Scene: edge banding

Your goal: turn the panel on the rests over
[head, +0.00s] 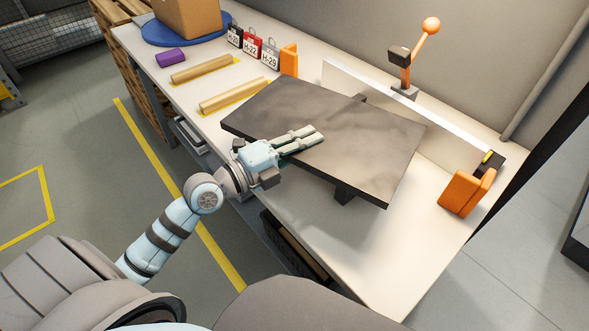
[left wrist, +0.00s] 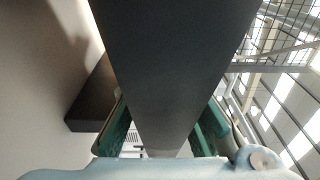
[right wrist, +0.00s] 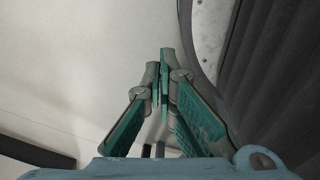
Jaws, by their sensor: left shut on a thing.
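The panel (head: 360,135) is a dark grey rectangular board lying over dark rests on the bench.
An upright white strip (head: 400,105) stands behind the panel, with an orange-handled clamp (head: 405,65) and an orange block (head: 466,192). Wooden rods (head: 232,96), tagged weights (head: 252,47) and a purple cylinder (head: 170,57) lie left. The bench front right (head: 375,260) is clear.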

